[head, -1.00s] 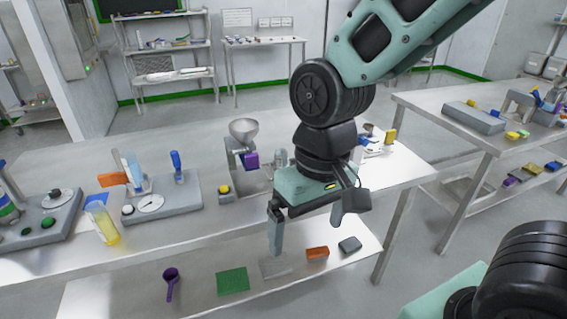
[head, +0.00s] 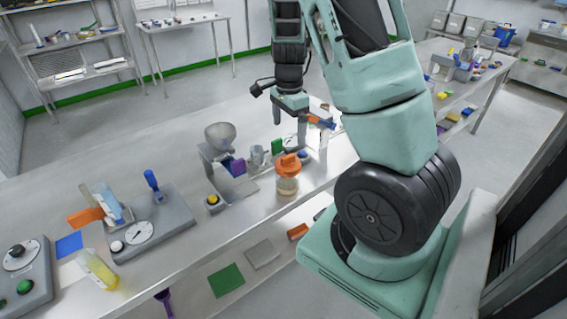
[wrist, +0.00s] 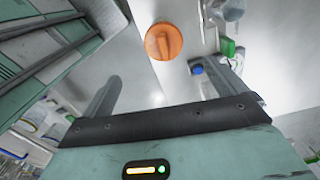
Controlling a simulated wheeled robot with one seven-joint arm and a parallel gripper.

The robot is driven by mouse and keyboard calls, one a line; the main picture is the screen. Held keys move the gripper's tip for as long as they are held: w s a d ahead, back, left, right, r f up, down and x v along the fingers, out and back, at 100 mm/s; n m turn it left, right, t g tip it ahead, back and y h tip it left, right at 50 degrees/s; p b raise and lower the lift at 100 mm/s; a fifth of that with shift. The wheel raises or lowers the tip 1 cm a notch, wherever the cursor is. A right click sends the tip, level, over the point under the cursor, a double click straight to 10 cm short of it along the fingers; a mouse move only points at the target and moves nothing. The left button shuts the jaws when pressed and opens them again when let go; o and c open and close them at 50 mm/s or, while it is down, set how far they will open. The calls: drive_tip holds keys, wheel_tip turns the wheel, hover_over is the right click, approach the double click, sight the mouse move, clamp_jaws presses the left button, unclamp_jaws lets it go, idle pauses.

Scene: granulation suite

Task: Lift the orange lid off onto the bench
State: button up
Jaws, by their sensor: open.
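The orange lid (head: 288,162) is a round cap with a raised ridge across its top. It sits on a clear jar (head: 287,185) with pale contents, upright near the bench's front edge. In the wrist view the lid (wrist: 163,41) shows from above, at the top middle, between and beyond the finger lines. My gripper (head: 290,133) is open and empty, apart from the lid, and appears just behind and above it in the head view. Both fingers also show in the wrist view (wrist: 158,75).
On the bench (head: 330,172), a funnel stand (head: 220,140) with a purple part is left of the jar. A scale with a white dial (head: 140,232) and a yellow bottle (head: 97,268) are farther left. A small blue-topped item (head: 303,155) is close right of the lid.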

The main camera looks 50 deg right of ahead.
sight(288, 156)
wheel_tip(288, 156, down, 6)
drive_tip(key=shift+f, duration=0.25)
drive_tip(key=shift+w+d+f+p, duration=0.15)
drive_tip(key=shift+f+p, duration=0.1)
drive_tip(key=shift+f, duration=1.1)
drive_tip(key=shift+w+d+f+p, duration=0.15)
drive_tip(key=shift+f+p, duration=0.1)
drive_tip(key=shift+f, duration=1.1)
drive_tip(key=shift+s, duration=0.1)
drive_tip(key=c, duration=1.1)
